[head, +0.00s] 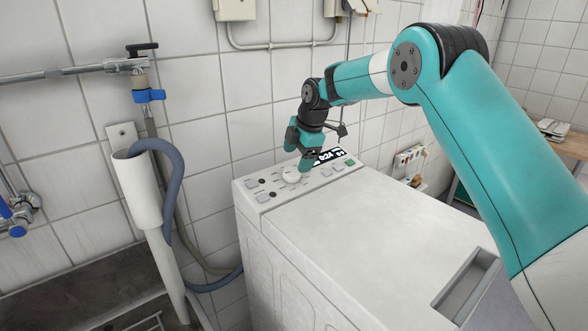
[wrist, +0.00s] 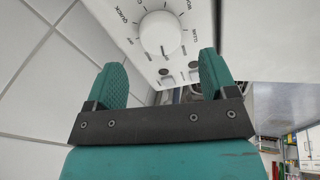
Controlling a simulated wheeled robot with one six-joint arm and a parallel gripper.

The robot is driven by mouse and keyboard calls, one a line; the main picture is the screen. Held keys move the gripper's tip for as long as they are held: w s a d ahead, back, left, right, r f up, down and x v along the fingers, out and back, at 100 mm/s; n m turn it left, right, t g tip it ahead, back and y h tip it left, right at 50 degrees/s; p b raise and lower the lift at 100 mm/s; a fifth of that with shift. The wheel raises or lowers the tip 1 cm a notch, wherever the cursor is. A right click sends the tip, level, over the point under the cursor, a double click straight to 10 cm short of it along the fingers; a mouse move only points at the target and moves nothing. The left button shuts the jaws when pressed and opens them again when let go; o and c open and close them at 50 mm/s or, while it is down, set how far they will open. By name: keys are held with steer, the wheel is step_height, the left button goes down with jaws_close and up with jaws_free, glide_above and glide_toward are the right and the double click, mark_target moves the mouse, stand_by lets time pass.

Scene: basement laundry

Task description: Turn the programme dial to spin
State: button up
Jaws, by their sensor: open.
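The programme dial (head: 292,177) is a round white knob on the sloping control panel at the back of the white washing machine (head: 350,225). In the wrist view the dial (wrist: 160,33) is ringed by tick marks and small words. "QUICK" reads at its upper left; other words are partly cut off or too small. I cannot tell which mark the dial points to. My gripper (head: 299,160) hangs just above the panel beside the dial. In the wrist view my gripper (wrist: 163,72) has its two teal fingers wide apart, with nothing between them; the dial lies beyond their tips.
The panel also has several buttons, a lit display (head: 329,156) and a green button (head: 350,162). A white tiled wall stands close behind. A grey hose (head: 177,190) and a white standpipe (head: 140,190) are at the left. A wooden table (head: 573,147) is at the far right.

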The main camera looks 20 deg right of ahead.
steer(key=v, duration=1.2)
steer(key=shift+r, duration=0.1)
steer(key=s+a+r+m+g+y+p, duration=0.1)
steer(key=s+a+r+m, duration=0.2)
steer(key=s, duration=0.7)
steer(key=s+a+r+m+p, duration=0.1)
steer(key=s+a+m, duration=0.25)
steer(key=s, duration=0.65)
steer(key=s+f+m, duration=0.2)
steer(key=s+m, duration=0.1)
steer(key=s, duration=0.8)
steer(key=s+a+f+m+g+p, duration=0.1)
steer(key=s+m, duration=0.3)
steer(key=s, duration=0.7)
steer(key=shift+a+f+g+y, duration=0.3)
steer(key=shift+f+y, duration=0.1)
steer(key=shift+f, duration=0.1)
